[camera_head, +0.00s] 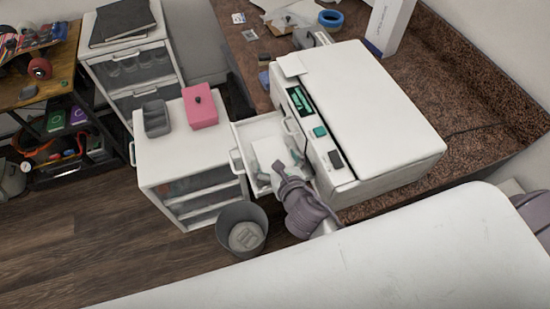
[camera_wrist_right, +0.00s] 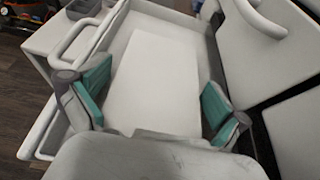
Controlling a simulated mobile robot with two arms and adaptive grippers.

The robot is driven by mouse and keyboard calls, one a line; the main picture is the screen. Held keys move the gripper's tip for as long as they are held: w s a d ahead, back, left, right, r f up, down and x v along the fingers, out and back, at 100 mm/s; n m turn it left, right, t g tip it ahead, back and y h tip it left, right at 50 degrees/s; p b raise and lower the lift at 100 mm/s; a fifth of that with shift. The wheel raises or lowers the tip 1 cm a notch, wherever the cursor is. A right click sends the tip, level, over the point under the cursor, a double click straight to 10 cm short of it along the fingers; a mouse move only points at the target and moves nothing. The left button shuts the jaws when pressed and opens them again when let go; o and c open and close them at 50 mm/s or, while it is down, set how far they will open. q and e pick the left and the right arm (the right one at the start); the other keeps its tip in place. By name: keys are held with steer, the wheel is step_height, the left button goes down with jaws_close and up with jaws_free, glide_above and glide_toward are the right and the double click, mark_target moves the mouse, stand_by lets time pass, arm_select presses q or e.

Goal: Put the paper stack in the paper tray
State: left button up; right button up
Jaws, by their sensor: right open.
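The white paper stack (camera_head: 264,150) lies flat in the pulled-out paper tray (camera_head: 240,137) at the front of the white printer (camera_head: 375,110). My right gripper (camera_head: 284,165) is over the near end of the tray. In the right wrist view the same paper stack (camera_wrist_right: 155,75) lies inside the tray (camera_wrist_right: 190,21), between the two teal-padded fingers of my right gripper (camera_wrist_right: 155,93). The fingers are spread wide and hold nothing. I cannot tell whether they touch the tray. The paper's near end is hidden behind the gripper body. My left gripper is not in view.
A white drawer cabinet (camera_head: 160,160) with a pink box (camera_head: 200,110) and a grey organizer (camera_head: 155,118) stands left of the tray. A grey bin (camera_head: 243,215) stands below it. A white surface (camera_head: 400,265) fills the front. Blue tape (camera_head: 331,18) lies on the counter behind.

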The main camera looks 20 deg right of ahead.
steer(key=shift+r, duration=0.1)
steer(key=b+v, duration=0.1)
steer(key=v, duration=1.1)
